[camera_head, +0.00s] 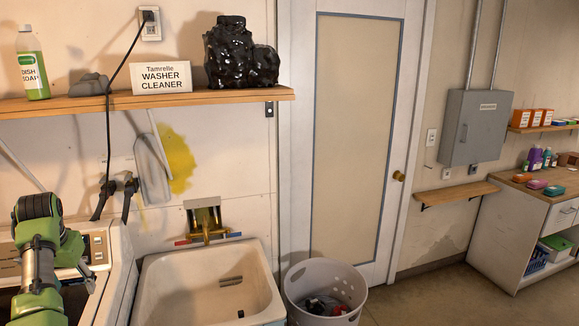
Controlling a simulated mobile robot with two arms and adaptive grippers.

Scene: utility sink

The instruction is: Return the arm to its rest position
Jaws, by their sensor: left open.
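My left arm (40,262), green and black, comes in from the lower left in front of the washer. Nothing shows between the fingers. A black cord hangs from the wall outlet (150,25) past the shelf and ends from view near the gripper; whether they touch I cannot tell. My right gripper is not in view.
A wooden shelf (200,97) above holds dish soap (32,65), a washer cleaner box (161,77) and a black bag (238,55). The utility sink (160,278) with a brass faucet (207,220) stands right of the washer (118,262). A white basket (300,286) stands beside it.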

